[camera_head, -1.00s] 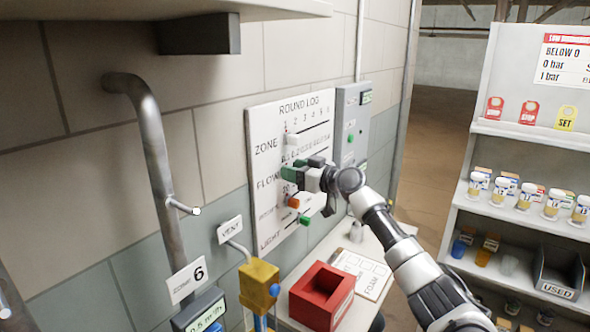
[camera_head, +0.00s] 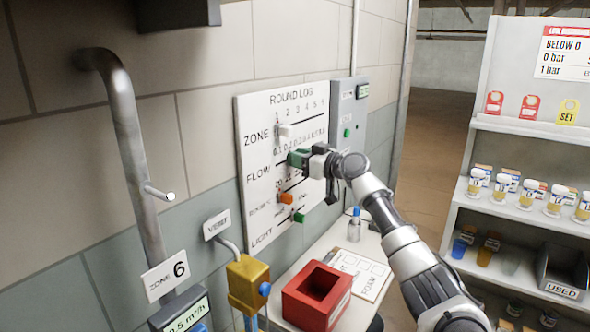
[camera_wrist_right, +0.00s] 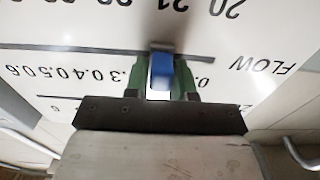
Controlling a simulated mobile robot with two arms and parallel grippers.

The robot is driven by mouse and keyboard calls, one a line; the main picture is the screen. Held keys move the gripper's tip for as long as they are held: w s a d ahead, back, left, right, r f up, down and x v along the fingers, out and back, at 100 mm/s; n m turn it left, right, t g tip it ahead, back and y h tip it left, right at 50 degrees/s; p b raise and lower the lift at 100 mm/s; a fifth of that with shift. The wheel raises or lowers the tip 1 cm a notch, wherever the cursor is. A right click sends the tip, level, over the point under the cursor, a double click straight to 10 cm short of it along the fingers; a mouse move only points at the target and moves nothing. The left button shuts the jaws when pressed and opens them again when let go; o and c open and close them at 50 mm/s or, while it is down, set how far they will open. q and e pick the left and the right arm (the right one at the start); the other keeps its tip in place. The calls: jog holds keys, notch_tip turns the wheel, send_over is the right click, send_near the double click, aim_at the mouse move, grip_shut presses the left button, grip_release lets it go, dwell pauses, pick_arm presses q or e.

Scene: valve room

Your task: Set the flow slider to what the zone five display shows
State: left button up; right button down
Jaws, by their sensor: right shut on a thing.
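The white ROUND LOG board (camera_head: 258,118) hangs on the wall in the head view, with rows for ZONE, FLOW, one blurred name and LIGHT. My right gripper (camera_head: 298,158) is at the FLOW row; its green fingers hide the slider there. In the right wrist view, my right gripper (camera_wrist_right: 162,84) is shut on the blue flow slider (camera_wrist_right: 162,70), which covers part of the scale between 0.1 and 0.3. A display (camera_head: 186,316) under the ZONE 6 sign (camera_head: 165,275) ends in ".5 m³/h". No zone five sign is readable. My left gripper is not in view.
The white zone slider (camera_head: 285,131), an orange slider (camera_head: 286,197) and a green slider (camera_head: 299,217) sit on the other rows. A grey panel (camera_head: 348,120) adjoins the board. A red box (camera_head: 318,297) stands on the table below. A shelf (camera_head: 510,128) fills the right.

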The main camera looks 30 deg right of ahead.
jog(key=shift+f, duration=0.1)
jog(key=shift+a, duration=0.15)
jog(key=c, duration=1)
grip_release()
jog(key=shift+s, duration=0.15)
jog(key=shift+s+d, duration=0.2)
jog(key=shift+s, duration=0.1)
jog(key=b+v, duration=0.3)
jog(key=v, duration=0.7)
jog(key=shift+b, duration=0.35)
